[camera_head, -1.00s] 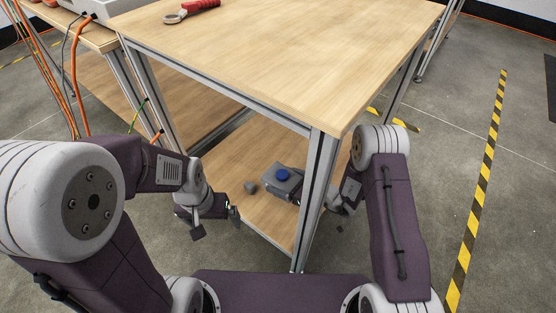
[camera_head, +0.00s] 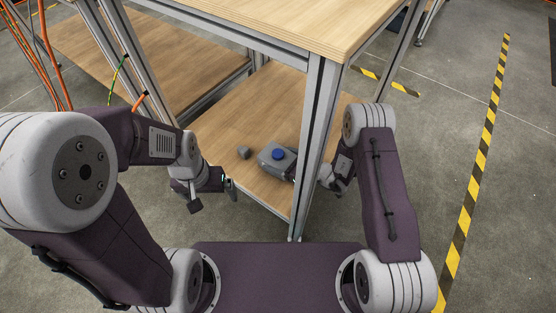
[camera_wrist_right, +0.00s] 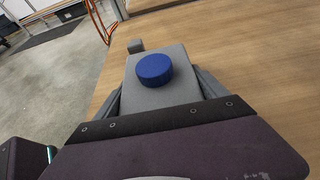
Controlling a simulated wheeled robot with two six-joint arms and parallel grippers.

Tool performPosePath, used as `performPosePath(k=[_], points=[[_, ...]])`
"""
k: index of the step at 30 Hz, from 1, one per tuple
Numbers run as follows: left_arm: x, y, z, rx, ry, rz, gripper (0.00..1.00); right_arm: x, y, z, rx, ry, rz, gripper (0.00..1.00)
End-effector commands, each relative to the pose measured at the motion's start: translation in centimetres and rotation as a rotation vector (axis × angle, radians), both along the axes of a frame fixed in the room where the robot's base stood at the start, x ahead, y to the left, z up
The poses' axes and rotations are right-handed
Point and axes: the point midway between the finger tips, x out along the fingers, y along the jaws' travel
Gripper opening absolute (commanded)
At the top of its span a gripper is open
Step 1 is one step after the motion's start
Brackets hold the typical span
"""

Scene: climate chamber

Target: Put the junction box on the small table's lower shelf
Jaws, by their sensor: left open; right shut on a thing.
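The junction box is a grey box with a round blue part on top. It shows at the lower shelf in the head view (camera_head: 276,162) and between my right jaws in the right wrist view (camera_wrist_right: 140,93). My right gripper (camera_head: 299,170) is shut on it, partly hidden behind the table leg. Whether the box touches the shelf, I cannot tell. The small table's lower shelf (camera_head: 265,105) is a wooden board in a metal frame. My left gripper (camera_head: 213,193) is open and empty, left of the shelf's front edge.
A small grey block (camera_head: 243,153) lies on the shelf left of the box. The front table leg (camera_head: 312,150) stands beside my right wrist, and the tabletop (camera_head: 300,22) overhangs. Orange cables (camera_head: 45,60) hang at the left. Shelf space behind the box is clear.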

Motion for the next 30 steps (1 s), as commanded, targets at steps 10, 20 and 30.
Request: performPosePath(k=[10, 20, 30], points=[[0.0, 0.0, -0.1, 0.0, 0.0, 0.0, 1.0, 0.0, 0.0, -0.1, 0.0, 0.0, 0.0, 1.0], [0.0, 0.0, 3.2, 0.0, 0.0, 0.0, 1.0, -2.5, -3.7, 2.6, 0.001, 0.005, -0.006, 1.0], [0.0, 0.0, 5.9, 0.0, 0.0, 0.0, 1.0, -6.0, -8.3, 4.6, 0.001, 0.003, -0.004, 1.0]])
